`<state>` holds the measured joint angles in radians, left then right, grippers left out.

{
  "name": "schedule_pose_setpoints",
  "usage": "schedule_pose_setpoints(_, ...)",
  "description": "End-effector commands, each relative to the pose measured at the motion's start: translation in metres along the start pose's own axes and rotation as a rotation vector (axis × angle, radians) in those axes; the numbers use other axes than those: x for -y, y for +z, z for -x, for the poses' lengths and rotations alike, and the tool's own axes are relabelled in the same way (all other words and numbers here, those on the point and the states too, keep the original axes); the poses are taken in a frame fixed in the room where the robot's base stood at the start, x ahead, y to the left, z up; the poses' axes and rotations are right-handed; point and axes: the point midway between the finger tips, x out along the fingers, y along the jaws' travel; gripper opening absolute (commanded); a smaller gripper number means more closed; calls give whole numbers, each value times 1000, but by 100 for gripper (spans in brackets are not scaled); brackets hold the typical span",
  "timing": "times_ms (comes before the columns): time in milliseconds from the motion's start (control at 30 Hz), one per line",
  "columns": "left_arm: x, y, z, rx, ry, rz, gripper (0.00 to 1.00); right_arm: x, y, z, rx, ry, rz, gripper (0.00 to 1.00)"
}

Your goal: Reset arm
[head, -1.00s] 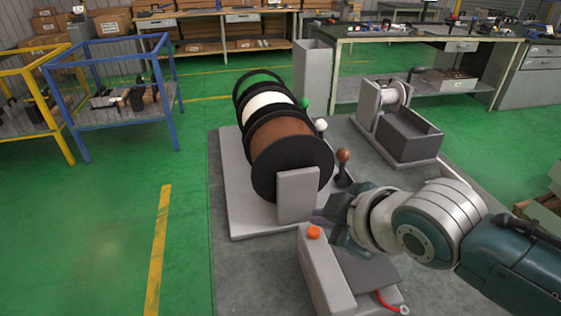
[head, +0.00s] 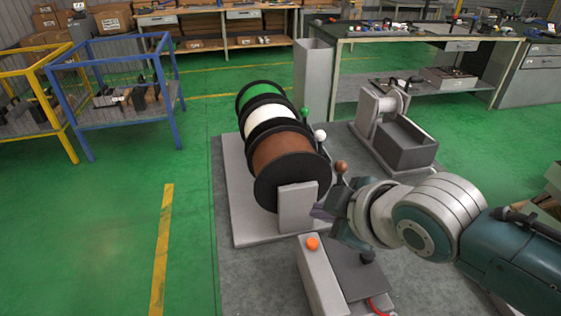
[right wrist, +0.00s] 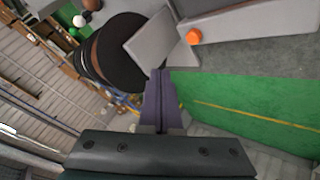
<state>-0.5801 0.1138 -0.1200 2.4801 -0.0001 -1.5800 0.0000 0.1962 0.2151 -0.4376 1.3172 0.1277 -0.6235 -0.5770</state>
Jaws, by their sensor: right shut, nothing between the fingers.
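My right arm enters from the right in the head view, with its gripper (head: 322,211) shut and empty near the front plate of the spool stand (head: 297,207). The stand carries three spools in a row: brown (head: 282,150), white (head: 270,119) and green (head: 259,92). Levers with a brown knob (head: 341,167), a white knob (head: 320,135) and a green knob (head: 305,112) stand along their right side. In the right wrist view the closed fingers (right wrist: 160,85) point toward the spools, with nothing between them. My left gripper is not in view.
A grey control box with an orange button (head: 312,243) stands just below my right gripper. A grey open bin (head: 408,150) is at the right. A blue frame rack (head: 130,88) stands at the left. The green floor (head: 110,220) at the left is clear.

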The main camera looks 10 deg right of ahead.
Motion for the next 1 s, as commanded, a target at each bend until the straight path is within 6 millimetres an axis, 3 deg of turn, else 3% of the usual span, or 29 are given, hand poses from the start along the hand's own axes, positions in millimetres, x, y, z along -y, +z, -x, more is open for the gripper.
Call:
schedule_pose_setpoints(700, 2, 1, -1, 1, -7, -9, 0, 8, 2, 4, 7, -14, -26, 0)
schedule_pose_setpoints(867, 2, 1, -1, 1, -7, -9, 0, 41, 11, 36, 68, -81, -185, 0)
schedule_pose_setpoints(1000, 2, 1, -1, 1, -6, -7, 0, 70, 32, 90, 185, -136, -402, 0)
